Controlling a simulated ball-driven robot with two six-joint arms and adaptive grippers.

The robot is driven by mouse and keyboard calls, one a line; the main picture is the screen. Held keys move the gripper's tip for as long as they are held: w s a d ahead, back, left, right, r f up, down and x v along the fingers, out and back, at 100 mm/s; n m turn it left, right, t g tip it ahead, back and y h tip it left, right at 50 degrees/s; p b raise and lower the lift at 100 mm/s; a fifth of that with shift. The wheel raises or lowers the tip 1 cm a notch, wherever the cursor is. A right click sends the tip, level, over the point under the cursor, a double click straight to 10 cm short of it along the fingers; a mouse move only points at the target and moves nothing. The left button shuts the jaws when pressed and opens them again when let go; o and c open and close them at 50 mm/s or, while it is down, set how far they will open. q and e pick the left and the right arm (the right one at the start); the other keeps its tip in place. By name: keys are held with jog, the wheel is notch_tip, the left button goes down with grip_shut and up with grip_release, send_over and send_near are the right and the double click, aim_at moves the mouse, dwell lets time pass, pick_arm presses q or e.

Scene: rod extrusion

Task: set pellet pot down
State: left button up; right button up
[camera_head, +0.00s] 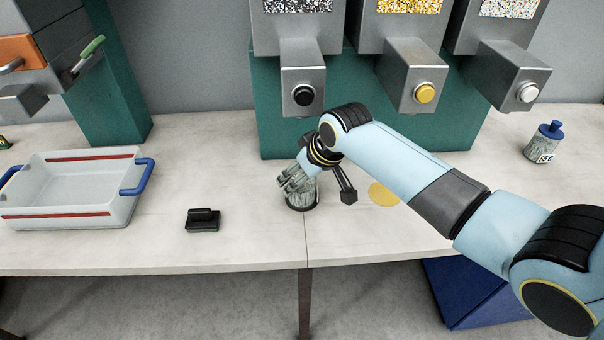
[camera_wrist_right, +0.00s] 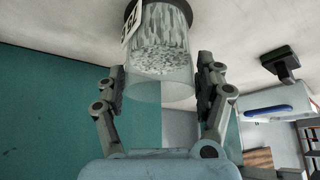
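The pellet pot (camera_head: 302,193) is a clear pot with grey, speckled pellets and a dark base, upright at the table's middle, left of the yellow disc. Its base is at or very near the tabletop; I cannot tell whether it touches. In the right wrist view the pot (camera_wrist_right: 160,45) shows its clear open end towards me and a white label on its side. My right gripper (camera_head: 296,180) reaches it from above right. My left gripper is not in view.
A flat yellow disc (camera_head: 383,194) lies on the table. Dispensers with black (camera_head: 303,95), yellow (camera_head: 425,93) and white (camera_head: 527,93) buttons hang behind. A white tray (camera_head: 70,213) with blue handles, a small black block (camera_head: 203,220) and a blue-capped bottle (camera_head: 544,144) stand around.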

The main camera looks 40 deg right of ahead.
jog(key=shift+o, duration=1.1)
jog(key=shift+r, duration=0.2)
jog(key=shift+v, duration=1.15)
jog(key=s, duration=1.2)
jog(key=shift+s+d+r, duration=0.2)
jog(key=shift+d+r, duration=0.05)
jog(key=shift+d, duration=0.2)
